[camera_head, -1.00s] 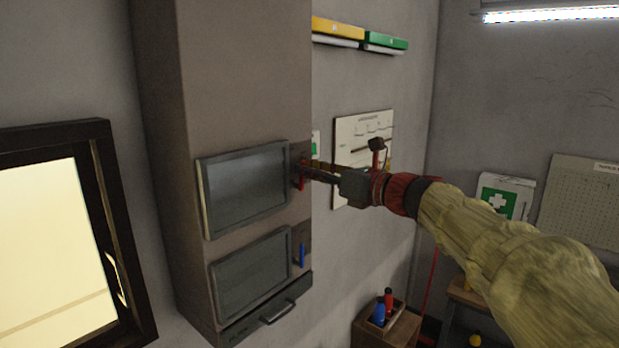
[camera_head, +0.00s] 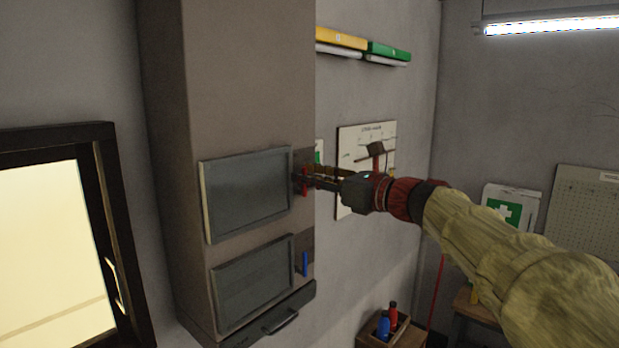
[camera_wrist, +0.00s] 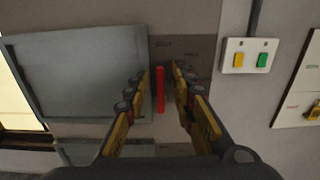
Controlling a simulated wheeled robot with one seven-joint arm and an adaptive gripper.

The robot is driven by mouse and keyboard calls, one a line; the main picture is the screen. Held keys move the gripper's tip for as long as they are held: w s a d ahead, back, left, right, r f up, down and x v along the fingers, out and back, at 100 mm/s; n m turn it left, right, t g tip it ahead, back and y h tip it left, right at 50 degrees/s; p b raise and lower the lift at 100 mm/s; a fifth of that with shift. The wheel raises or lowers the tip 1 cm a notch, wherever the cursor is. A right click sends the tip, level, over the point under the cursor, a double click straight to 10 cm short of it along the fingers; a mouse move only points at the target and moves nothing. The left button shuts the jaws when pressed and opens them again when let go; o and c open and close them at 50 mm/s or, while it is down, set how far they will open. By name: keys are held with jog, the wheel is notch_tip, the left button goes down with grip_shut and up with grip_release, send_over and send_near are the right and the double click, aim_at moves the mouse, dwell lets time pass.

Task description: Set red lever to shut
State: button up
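The red lever (camera_head: 305,183) is on the right edge of the tall grey-brown cabinet (camera_head: 240,80), beside the upper dark panel (camera_head: 245,195). In the wrist view the red lever (camera_wrist: 160,92) stands upright on a dark plate (camera_wrist: 202,50) with small lettering that is hard to read. My gripper (camera_wrist: 161,75) is open, with one finger on each side of the lever and gaps visible between. In the head view my gripper (camera_head: 300,181) reaches the lever from the right. Whether the fingers touch it cannot be told.
A blue lever (camera_head: 305,263) sits below, beside the lower panel (camera_head: 254,282). A drawer handle (camera_head: 281,318) is underneath. A switch plate (camera_wrist: 249,56) with yellow and green switches is on the wall to the right. A window (camera_head: 45,250) is at left.

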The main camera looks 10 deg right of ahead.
jog(key=v, duration=1.2)
dwell(0.5)
